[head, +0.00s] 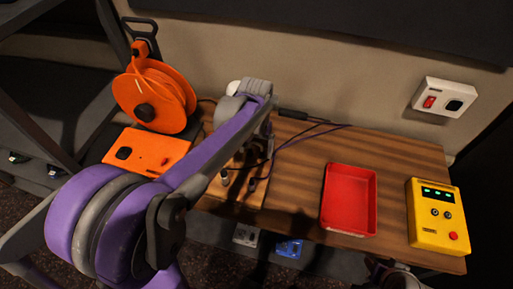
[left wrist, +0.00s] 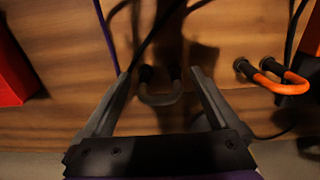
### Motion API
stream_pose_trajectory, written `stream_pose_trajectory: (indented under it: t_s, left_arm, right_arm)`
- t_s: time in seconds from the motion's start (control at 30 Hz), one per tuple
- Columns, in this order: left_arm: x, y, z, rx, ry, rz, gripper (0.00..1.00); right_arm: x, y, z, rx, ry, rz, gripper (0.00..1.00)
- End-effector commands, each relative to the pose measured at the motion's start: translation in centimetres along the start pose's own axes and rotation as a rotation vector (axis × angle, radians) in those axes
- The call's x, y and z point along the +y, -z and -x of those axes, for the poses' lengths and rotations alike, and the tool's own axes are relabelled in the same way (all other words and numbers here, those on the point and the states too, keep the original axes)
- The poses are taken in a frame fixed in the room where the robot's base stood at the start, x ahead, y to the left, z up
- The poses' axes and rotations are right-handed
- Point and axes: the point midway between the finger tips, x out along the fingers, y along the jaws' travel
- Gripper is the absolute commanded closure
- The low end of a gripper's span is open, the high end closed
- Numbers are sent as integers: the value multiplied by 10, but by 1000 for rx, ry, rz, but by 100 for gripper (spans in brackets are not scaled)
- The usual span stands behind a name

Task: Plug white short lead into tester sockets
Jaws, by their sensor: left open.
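The yellow tester (head: 435,217) stands at the right end of the desk, with a lit green display, two round sockets and a red button. In the left wrist view, a short U-shaped lead (left wrist: 160,98) with dark plug ends lies in shadow between my fingers; it looks grey-white, probably the white short lead. My left gripper (left wrist: 160,73) is open, with one finger on each side of the lead. Contact cannot be told. In the head view my left forearm hides most of the gripper and lead. My right gripper is not clearly seen.
An orange short lead (left wrist: 272,80) lies to the right in the wrist view. A red tray (head: 349,201) stands between my arm and the tester. Dark cables cross the wood. An orange reel (head: 155,95) stands at the left; a white switch box (head: 443,98) is on the wall.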

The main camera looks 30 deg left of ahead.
Motion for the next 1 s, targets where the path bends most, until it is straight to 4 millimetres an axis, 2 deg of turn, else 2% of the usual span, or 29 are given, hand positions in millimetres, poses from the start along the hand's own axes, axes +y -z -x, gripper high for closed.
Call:
stream_pose_trajectory:
  t_s: [0.4, 0.9, 0.93, 1.0]
  left_arm:
    - [0, 0, 0, 0, 0, 0, 5]
    - [0, 0, 0, 0, 0, 0, 95]
    - [0, 0, 0, 0, 0, 0, 100]
    - [0, 0, 0, 0, 0, 0, 100]
  right_arm:
    - [0, 0, 0, 0, 0, 0, 50]
    - [0, 0, 0, 0, 0, 0, 50]
    - [0, 0, 0, 0, 0, 0, 50]
    - [0, 0, 0, 0, 0, 0, 50]
